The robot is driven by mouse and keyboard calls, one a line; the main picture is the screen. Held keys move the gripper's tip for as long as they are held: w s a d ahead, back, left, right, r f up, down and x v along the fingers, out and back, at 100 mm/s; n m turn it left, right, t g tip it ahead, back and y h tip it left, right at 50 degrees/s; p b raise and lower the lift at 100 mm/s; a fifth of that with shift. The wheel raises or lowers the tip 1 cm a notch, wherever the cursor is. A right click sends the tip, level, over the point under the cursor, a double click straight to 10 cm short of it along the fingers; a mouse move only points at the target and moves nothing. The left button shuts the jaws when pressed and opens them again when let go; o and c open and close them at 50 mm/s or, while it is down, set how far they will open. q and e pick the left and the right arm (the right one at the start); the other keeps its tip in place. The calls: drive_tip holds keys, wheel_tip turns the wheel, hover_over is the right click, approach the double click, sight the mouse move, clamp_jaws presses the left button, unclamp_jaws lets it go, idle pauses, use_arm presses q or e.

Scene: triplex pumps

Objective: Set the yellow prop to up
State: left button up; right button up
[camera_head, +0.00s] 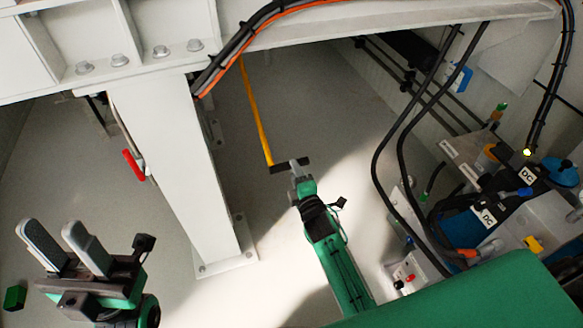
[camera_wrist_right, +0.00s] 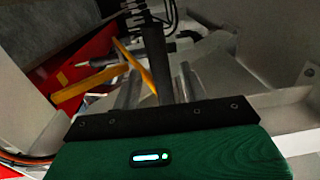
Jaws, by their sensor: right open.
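The yellow prop (camera_head: 254,110) is a long thin bar in the head view. It hangs at a slant below the white overhead frame, and its lower end is beside the tip of my right gripper (camera_head: 289,166). The right gripper is open; I cannot tell whether it touches the bar. In the right wrist view, yellow bar pieces (camera_wrist_right: 88,89) show left of and behind the fingers (camera_wrist_right: 158,85). A dark upright rod is seen between the fingers. My left gripper (camera_head: 52,228) is open and empty at the lower left, away from the prop.
A white post (camera_head: 185,170) stands between my two grippers, with a red handle (camera_head: 134,166) on its left. Black hoses (camera_head: 385,150) hang right of my right arm. Machinery with blue and yellow parts (camera_head: 490,195) fills the right side. Pale floor lies below.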

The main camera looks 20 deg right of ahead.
drive_tip(key=shift+w+a+b, duration=0.1)
drive_tip(key=shift+w+b, duration=0.25)
drive_tip(key=shift+w, duration=1.5)
clamp_jaws()
